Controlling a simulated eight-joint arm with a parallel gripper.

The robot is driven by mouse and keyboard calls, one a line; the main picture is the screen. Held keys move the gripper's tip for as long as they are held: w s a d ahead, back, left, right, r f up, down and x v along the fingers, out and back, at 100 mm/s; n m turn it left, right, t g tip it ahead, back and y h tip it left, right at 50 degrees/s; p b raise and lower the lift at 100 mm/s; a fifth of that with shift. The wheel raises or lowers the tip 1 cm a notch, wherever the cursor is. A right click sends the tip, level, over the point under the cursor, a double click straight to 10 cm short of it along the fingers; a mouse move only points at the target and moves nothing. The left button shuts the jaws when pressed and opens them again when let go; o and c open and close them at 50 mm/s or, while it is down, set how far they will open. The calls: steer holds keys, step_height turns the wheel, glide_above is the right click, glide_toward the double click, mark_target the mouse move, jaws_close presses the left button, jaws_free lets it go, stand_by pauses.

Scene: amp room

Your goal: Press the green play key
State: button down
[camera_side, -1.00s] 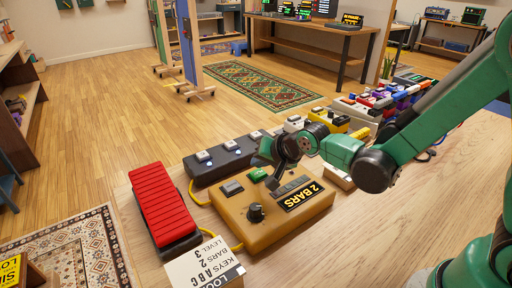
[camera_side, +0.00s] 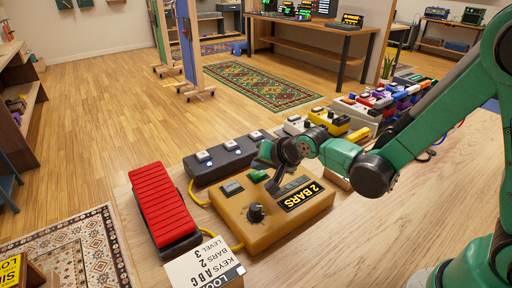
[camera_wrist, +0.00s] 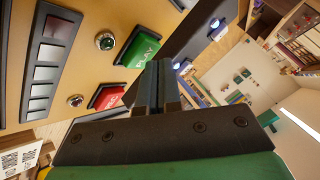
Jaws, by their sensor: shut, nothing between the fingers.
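The tan looper box (camera_side: 280,222) lies on the wooden bench, with a "2 BARS" display. Its green play key (camera_side: 257,176) sits near the top edge of the box. In the wrist view, the green key (camera_wrist: 140,52) reads PLAY, and a red key (camera_wrist: 107,96) sits nearby. My gripper (camera_side: 270,187) is shut and empty, pointing down over the box just right of the green key. In the wrist view, my shut fingertips (camera_wrist: 159,66) overlap the edge of the green key's surround. I cannot tell whether they touch anything.
A black pedal with white-topped switches (camera_side: 222,158) stands behind the box. Several colourful pedals (camera_side: 380,97) crowd the bench at the back right.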

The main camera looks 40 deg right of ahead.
mark_target(260, 175)
steer(key=shift+f, duration=0.5)
stand_by(0.8)
steer(key=shift+r, duration=0.95)
steer(key=shift+r, duration=2.5)
steer(key=s+d+r+n+g, duration=0.1)
steer(key=s+d+n, duration=0.1)
steer(key=s+n, duration=0.2)
steer(key=s+d+r+n+g+h, duration=0.1)
steer(key=s+d+n, duration=0.2)
steer(key=s, duration=0.6)
steer(key=shift+s+r+n, duration=0.2)
steer(key=shift+n, duration=0.2)
